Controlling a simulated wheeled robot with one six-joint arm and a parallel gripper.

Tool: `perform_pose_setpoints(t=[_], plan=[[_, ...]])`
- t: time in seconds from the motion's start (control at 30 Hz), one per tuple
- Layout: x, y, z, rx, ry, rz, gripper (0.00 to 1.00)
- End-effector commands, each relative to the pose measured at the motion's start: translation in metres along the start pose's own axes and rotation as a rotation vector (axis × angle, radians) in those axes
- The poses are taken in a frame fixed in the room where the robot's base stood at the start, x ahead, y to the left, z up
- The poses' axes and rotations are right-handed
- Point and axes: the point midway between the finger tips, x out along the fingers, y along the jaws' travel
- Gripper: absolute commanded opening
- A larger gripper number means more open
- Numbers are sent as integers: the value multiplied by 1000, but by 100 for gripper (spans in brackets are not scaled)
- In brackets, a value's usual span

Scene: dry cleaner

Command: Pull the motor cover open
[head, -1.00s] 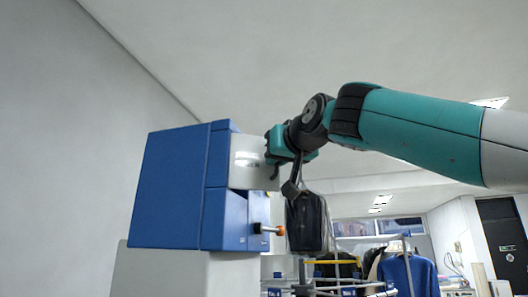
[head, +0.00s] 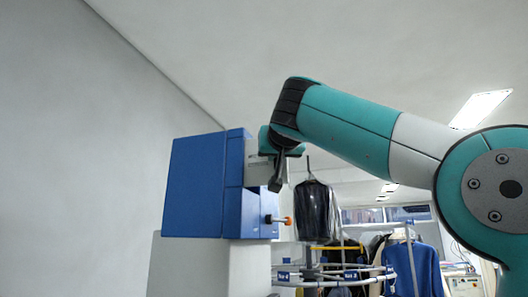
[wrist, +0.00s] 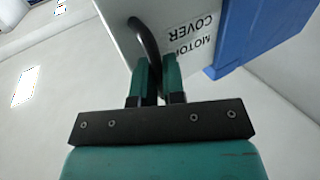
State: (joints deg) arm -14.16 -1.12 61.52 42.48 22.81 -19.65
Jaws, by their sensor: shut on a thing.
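The motor cover (head: 258,172) is a pale grey panel on the right-hand side of a blue box (head: 203,185). In the wrist view the cover (wrist: 190,18) carries the label "MOTOR COVER", upside down, with the blue box (wrist: 262,40) beside it. A dark curved handle (wrist: 143,34) stands out from the panel and passes between the two fingers. My gripper (wrist: 158,68) is shut on this handle. In the head view my gripper (head: 264,142) is at the upper part of the cover, and its fingertips are hidden. I cannot tell how far the cover stands open.
A grey-white stand (head: 205,267) carries the blue box. An orange-tipped knob (head: 285,220) sticks out below the cover. The wall at left is bare.

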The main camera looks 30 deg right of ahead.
Motion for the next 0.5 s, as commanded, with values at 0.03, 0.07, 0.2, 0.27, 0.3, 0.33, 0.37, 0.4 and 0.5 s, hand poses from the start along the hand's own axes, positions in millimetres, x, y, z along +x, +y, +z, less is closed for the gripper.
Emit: perform_pose_setpoints(t=[0.03,0.07,0.2,0.27,0.3,0.33,0.37,0.4,0.5], plan=[[0,0,-2,-7,4,-2,0],[-1,1,-2,-7,4,0,0],[-1,4,-2,-8,4,7,0],[-2,4,-2,-8,4,9,0],[-2,4,-2,-8,4,9,0],[-2,4,-2,-8,4,10,0],[-2,4,-2,-8,5,10,0],[-2,4,-2,-8,5,10,0],[-2,4,-2,-8,5,9,0]])
